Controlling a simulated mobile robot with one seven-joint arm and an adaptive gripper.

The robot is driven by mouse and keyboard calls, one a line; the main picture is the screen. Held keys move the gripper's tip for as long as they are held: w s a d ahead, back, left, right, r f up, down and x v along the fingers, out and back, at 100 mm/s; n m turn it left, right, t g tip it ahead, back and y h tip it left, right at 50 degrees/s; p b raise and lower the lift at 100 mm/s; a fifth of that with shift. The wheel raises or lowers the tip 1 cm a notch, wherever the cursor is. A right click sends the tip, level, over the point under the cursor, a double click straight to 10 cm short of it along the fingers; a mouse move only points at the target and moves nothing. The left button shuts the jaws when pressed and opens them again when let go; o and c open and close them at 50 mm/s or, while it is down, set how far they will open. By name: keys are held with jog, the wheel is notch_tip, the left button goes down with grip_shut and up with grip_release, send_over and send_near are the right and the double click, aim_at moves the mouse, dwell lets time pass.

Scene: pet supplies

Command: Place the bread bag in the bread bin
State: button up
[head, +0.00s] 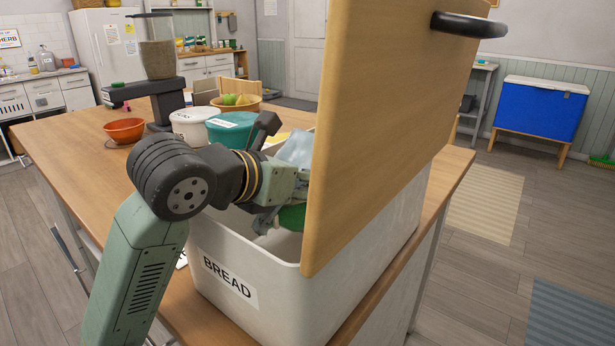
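The bread bin (275,287) is a large off-white box with a "BREAD" label, standing on the wooden counter. Its wooden lid (385,110) is raised and upright. My gripper (272,214) is at the bin's opening, partly below the rim and partly behind the lid. A pale blue, crumpled piece (297,150) shows just beyond the gripper, and a green piece (292,217) shows beside its fingers. Either may be part of the bread bag, but I cannot tell. The lid hides much of the bin's inside, and I cannot see whether the fingers are closed on anything.
Left of the bin are a teal tub (229,128), a white tub (188,124), an orange bowl (124,130) and a dispenser (157,60). A fruit basket (236,102) stands behind. The counter's front left (75,165) is clear.

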jog(key=shift+f, duration=0.2)
jog(key=o, duration=1.6)
jog(key=shift+r, duration=0.1)
jog(key=shift+r+p, duration=0.3)
jog(key=shift+p, duration=0.05)
jog(key=b+v, duration=0.2)
jog(key=v, duration=1)
jog(key=shift+r, duration=0.15)
